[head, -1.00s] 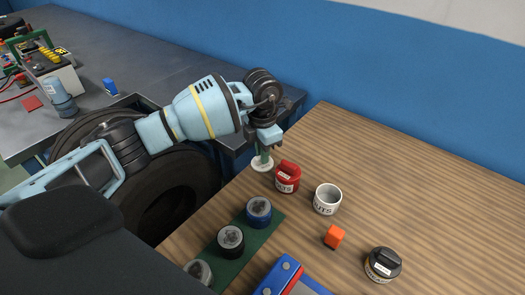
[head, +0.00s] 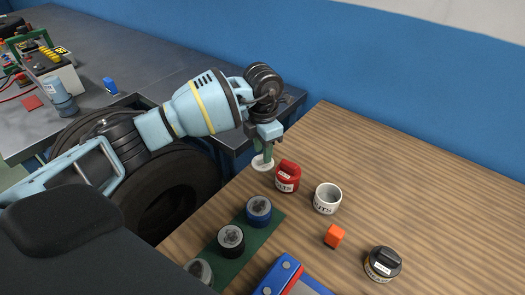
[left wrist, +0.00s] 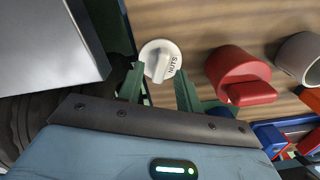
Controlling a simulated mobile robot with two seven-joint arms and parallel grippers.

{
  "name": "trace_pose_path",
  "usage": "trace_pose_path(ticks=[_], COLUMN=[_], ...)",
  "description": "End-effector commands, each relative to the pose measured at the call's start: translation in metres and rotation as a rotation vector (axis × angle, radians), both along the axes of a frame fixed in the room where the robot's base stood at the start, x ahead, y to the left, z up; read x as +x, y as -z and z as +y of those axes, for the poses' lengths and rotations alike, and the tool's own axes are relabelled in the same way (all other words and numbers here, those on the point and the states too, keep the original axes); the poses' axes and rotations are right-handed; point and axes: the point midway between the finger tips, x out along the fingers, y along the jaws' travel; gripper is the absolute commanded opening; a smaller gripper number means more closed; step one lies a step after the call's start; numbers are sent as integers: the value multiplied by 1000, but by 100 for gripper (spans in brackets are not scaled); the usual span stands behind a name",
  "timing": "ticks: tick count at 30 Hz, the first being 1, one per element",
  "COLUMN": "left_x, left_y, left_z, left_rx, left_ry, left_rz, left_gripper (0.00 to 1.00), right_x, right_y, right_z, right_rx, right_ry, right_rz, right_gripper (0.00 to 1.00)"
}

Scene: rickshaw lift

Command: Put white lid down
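The white lid (head: 262,164), with a raised grip bar and "NUTS" lettering, lies flat on the wooden table near its left edge. It also shows in the left wrist view (left wrist: 154,49), just beyond my fingertips. My left gripper (head: 263,151) is over the lid with its green fingers pointing down. In the left wrist view the fingers (left wrist: 159,72) stand apart, one on each side of the grip bar, with a gap to it. The white open cup (head: 327,200) labelled for nuts stands to the right. My right gripper is not in view.
A red lidded cup (head: 287,177) stands close to the right of the lid. An orange cube (head: 334,236), a black-lidded jar (head: 383,264) and a green strip (head: 265,229) with round pieces are nearer. The table's back right is clear.

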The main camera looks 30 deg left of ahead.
Motion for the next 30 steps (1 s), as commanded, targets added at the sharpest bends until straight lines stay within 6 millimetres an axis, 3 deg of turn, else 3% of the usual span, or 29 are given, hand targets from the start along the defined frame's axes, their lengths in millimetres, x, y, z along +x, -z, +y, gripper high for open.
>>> trace_pose_path(ticks=[9,15,21,30], left_x=[1,1,0,0], left_y=[-64,-95,-108,-110], left_z=[0,0,0,0], left_rx=[-1,1,0,0], left_ry=[0,0,0,0], left_rz=[-5,-3,0,0], left_gripper=[35,35,35,35], right_x=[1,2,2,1], right_y=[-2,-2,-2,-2], right_z=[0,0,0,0], right_rx=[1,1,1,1], right_ry=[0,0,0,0], right_rz=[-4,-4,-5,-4], right_gripper=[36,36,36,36])
